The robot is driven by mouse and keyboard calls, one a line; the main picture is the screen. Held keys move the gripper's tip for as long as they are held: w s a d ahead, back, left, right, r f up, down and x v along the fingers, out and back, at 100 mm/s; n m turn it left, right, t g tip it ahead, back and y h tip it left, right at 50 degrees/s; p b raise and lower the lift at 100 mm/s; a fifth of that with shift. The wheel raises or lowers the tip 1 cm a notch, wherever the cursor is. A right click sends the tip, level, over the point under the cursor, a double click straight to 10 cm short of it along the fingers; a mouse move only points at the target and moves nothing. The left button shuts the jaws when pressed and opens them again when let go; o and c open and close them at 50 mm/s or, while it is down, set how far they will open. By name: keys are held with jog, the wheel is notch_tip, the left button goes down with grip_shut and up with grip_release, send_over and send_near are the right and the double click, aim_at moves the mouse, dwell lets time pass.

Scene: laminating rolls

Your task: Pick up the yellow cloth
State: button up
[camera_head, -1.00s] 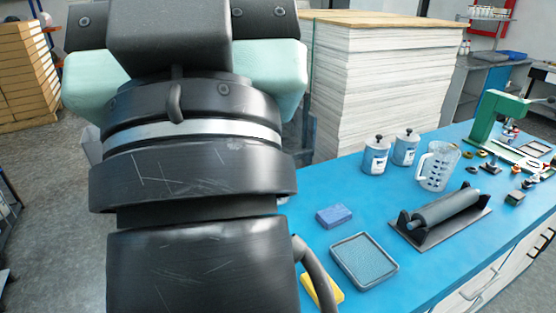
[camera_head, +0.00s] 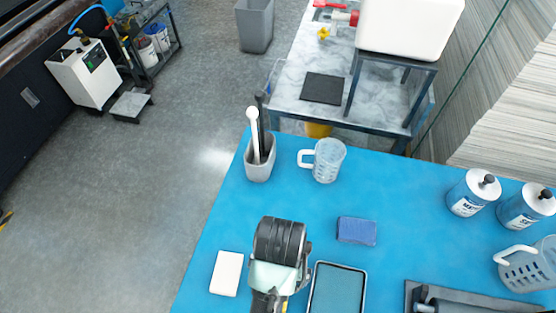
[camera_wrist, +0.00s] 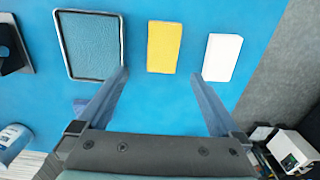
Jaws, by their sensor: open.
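The yellow cloth (camera_wrist: 164,47) lies flat on the blue table in the wrist view, a small rectangle between a grey tray (camera_wrist: 92,45) and a white block (camera_wrist: 222,57). My gripper (camera_wrist: 159,74) is open and empty, its two fingers spread apart. In the wrist picture the cloth appears just beyond the gap between the fingertips. In the head view my arm hides most of the cloth; only a sliver of yellow (camera_head: 284,305) shows. The white block (camera_head: 226,273) and the tray (camera_head: 337,290) show on either side of my arm.
A blue sponge (camera_head: 357,230), a clear jug (camera_head: 327,160) and a grey holder with tools (camera_head: 260,160) stand farther back on the table. White cans (camera_head: 472,192) and a roller stand (camera_head: 470,302) are at the right. The table's left edge is close to the white block.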

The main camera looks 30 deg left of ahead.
jog(key=f, duration=0.6)
jog(key=shift+s+a, duration=0.2)
jog(key=shift+s, duration=0.05)
jog(key=shift+a+f+p, duration=0.1)
jog(key=shift+f+p, duration=0.5)
jog(key=shift+f, duration=2.5)
jog(key=shift+c, duration=0.3)
jog(key=c, duration=1.1)
jog(key=shift+r, duration=0.15)
